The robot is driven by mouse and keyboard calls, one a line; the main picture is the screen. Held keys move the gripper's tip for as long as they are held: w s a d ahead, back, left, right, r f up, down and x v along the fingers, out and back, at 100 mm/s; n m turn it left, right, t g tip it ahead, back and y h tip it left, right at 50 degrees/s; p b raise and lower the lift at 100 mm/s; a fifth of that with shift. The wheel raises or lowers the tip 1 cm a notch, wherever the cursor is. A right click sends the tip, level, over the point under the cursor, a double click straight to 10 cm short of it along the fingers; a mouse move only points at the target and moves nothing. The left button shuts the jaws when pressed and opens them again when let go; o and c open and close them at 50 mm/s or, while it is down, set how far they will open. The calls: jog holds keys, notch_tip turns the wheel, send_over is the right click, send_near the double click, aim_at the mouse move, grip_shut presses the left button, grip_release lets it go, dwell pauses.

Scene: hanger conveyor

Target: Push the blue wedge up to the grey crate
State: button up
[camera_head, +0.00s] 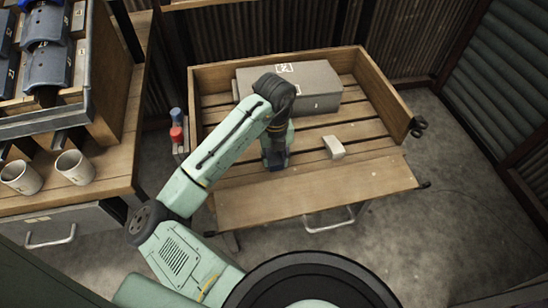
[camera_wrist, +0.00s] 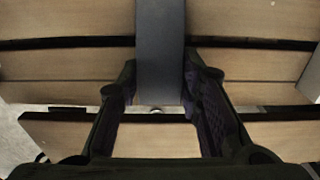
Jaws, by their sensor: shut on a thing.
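The grey crate (camera_head: 320,88) is a closed-looking box with a white label, at the back of the slatted wooden cart bed. My arm covers part of its front. My gripper (camera_head: 275,163) is low over the slats, in front of the crate and apart from it. In the wrist view my gripper (camera_wrist: 160,105) has its fingers on both sides of the blue wedge (camera_wrist: 160,50), a dark blue-grey bar shape, and is shut on it. In the head view the wedge is mostly hidden by my gripper.
A small pale block (camera_head: 334,147) lies on the slats right of my gripper. The wooden cart (camera_head: 378,90) has raised walls at the back and sides; its front board (camera_head: 320,192) is lowered. A bench with two mugs (camera_head: 75,166) stands at left.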

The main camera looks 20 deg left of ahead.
jog(key=shift+w+a, duration=0.1)
jog(key=shift+w+a+b, duration=0.2)
jog(key=shift+w+a, duration=0.65)
jog(key=shift+w, duration=0.45)
jog(key=shift+w+a+b, duration=0.15)
jog(key=shift+w+a, duration=0.75)
jog(key=shift+w, duration=0.35)
jog(key=shift+w+a+b, duration=0.2)
jog(key=shift+w+a, duration=0.65)
jog(key=shift+w, duration=0.45)
jog(key=shift+w+a, duration=0.15)
jog(key=shift+w, duration=0.05)
jog(key=o, duration=1)
jog(key=shift+r, duration=0.1)
notch_tip(320, 180, up, 12)
jog(key=shift+f, duration=0.1)
